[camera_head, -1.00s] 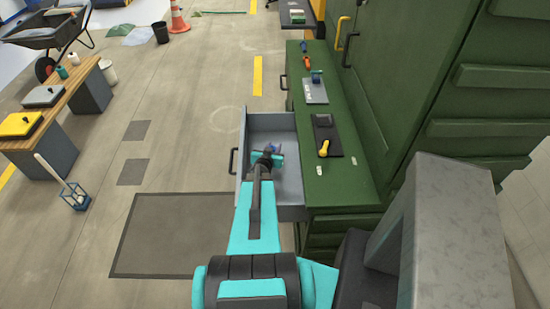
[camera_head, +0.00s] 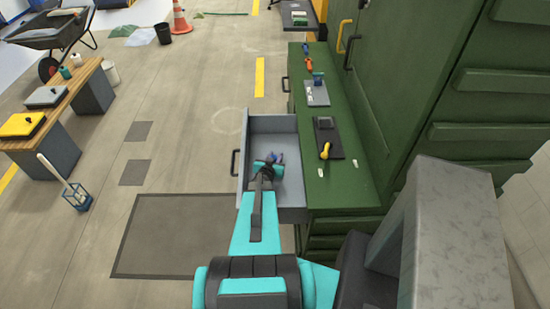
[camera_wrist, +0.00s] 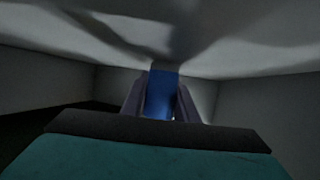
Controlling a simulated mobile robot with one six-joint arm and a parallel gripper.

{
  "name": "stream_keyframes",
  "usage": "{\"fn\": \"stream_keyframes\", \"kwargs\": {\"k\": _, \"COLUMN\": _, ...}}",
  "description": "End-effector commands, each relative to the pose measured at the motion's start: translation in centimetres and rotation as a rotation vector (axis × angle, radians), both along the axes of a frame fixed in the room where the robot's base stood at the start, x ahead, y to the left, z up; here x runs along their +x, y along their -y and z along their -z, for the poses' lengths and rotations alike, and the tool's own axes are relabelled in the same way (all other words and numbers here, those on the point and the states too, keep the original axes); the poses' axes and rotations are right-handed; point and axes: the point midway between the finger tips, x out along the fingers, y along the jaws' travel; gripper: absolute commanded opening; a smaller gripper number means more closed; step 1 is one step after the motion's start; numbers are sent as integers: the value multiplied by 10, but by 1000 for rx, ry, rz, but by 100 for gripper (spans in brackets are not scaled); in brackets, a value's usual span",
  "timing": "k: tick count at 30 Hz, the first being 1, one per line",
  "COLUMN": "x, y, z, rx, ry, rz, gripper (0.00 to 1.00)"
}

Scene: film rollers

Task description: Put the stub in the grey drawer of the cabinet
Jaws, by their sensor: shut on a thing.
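The grey drawer (camera_head: 256,122) stands pulled out from the green cabinet (camera_head: 340,190), open at the top. My gripper (camera_head: 276,157) is over the drawer's interior in the head view, toward its middle. In the wrist view my gripper (camera_wrist: 160,104) is shut on the blue stub (camera_wrist: 161,92), which sits between the two fingers. Grey drawer surfaces surround it there. In the head view the stub cannot be made out clearly from the fingertips and wrist. Whether the stub touches the drawer floor cannot be told.
The green cabinet top carries a dark tray (camera_head: 327,139) with a yellow-handled item (camera_head: 325,151), and a grey tray (camera_head: 316,94) farther back. The drawer handle (camera_head: 235,162) sticks out on the left. The floor left of the drawer is clear around a dark mat (camera_head: 175,235).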

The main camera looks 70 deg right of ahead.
Motion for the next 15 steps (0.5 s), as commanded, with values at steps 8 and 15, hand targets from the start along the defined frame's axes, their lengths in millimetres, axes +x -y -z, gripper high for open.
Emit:
{"fn": "stream_keyframes", "kwargs": {"k": 8, "x": -1, "y": 0, "z": -1, "rx": -2, "ry": 0, "rz": 1, "gripper": 0}}
{"fn": "stream_keyframes", "kwargs": {"k": 15, "x": -1, "y": 0, "z": 3, "rx": -1, "ry": 0, "rz": 1, "gripper": 40}}
